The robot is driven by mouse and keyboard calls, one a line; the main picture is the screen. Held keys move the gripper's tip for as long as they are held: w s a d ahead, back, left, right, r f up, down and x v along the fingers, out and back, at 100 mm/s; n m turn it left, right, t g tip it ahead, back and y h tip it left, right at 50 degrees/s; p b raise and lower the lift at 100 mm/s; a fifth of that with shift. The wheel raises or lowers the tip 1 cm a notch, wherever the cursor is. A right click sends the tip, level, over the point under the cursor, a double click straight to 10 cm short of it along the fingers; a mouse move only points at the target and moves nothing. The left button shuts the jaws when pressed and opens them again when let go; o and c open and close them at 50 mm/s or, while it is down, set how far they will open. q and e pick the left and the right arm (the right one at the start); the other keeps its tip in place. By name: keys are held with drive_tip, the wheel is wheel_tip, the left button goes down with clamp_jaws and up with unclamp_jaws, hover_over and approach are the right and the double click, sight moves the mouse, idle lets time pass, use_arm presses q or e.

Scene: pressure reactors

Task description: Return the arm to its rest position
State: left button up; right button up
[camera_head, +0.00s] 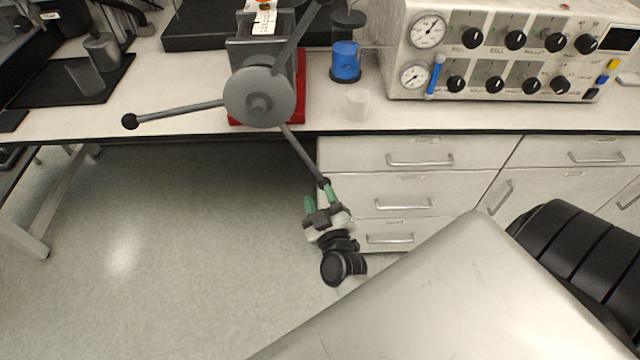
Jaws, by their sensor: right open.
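My right gripper (321,196) is in the lower middle of the head view, in front of the drawers and below the bench edge. Its green-tipped fingers are open and point up, around or just beside the end of the lower spoke of a grey handwheel (259,97). Whether the fingers touch the spoke's knob cannot be told. The handwheel has long spokes and sits on a press-like device with a red base (301,88) at the bench's front edge. My left gripper is not in view.
The white bench (190,113) carries a control panel with gauges and knobs (510,50), a blue container (345,62), a small white cup (358,104) and a black tray (75,82). Drawers (408,194) stand below at right. The floor (160,240) at left is clear.

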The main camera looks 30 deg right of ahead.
idle(0.3)
drive_tip(key=s+a+f+g+y, duration=0.2)
drive_tip(key=s+f+g, duration=0.15)
drive_tip(key=f, duration=0.55)
drive_tip(key=s+a+f+n+g+y, duration=0.1)
drive_tip(key=s+a+f+g+y, duration=0.2)
drive_tip(key=f, duration=0.6)
drive_tip(key=s+a+f+g+y, duration=0.15)
drive_tip(key=s+f, duration=0.35)
drive_tip(key=f, duration=0.5)
drive_tip(key=s+d+f+g, duration=0.1)
drive_tip(key=s+f+g, duration=0.2)
drive_tip(key=s, duration=0.5)
drive_tip(key=s+d+f+g, duration=0.2)
drive_tip(key=s+f, duration=0.3)
drive_tip(key=s, duration=0.3)
drive_tip(key=s+d+f+g+h, duration=0.1)
drive_tip(key=s+f+g, duration=0.3)
drive_tip(key=s, duration=0.4)
drive_tip(key=shift+s+d+f+m, duration=0.2)
drive_tip(key=shift+s+f+m, duration=0.15)
drive_tip(key=shift+f+m, duration=0.1)
drive_tip(key=shift+s, duration=0.1)
